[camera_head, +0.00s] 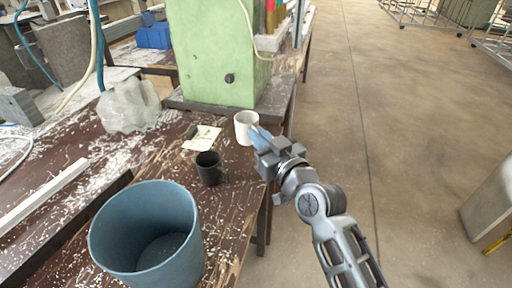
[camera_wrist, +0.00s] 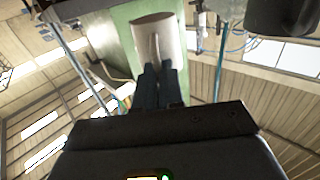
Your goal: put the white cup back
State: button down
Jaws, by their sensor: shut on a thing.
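The white cup (camera_head: 245,127) is upright at the right edge of the brown bench, in front of the green machine. My gripper (camera_head: 257,139) reaches it from the right, with its fingers at the cup's near right side. In the wrist view the cup (camera_wrist: 157,38) is ahead of my gripper (camera_wrist: 158,72), and the fingers are closed together on its handle. The head view does not show clearly whether the cup's base touches the bench.
A dark cup (camera_head: 209,168) stands close by on the bench (camera_head: 228,213). A yellowish paper (camera_head: 202,138) lies behind it. A blue bin (camera_head: 146,240) stands at the front. The green machine (camera_head: 215,50) blocks the back. Open floor (camera_head: 345,110) lies to the right.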

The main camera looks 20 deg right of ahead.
aim_at(249, 144)
jog(key=shift+w+a+f, duration=0.25)
jog(key=shift+a+f, duration=0.15)
jog(key=shift+f, duration=0.1)
jog(key=shift+f+b, duration=0.6)
jog(key=shift+f, duration=1.2)
jog(key=shift+f, duration=0.15)
jog(key=c, duration=1.3)
grip_release()
jog(key=shift+o, duration=0.2)
jog(key=shift+r, duration=0.2)
jog(key=s+d+b, duration=0.2)
jog(key=s+b, duration=0.1)
jog(key=s, duration=0.9)
jog(key=shift+b, duration=0.4)
jog(key=shift+f, duration=0.1)
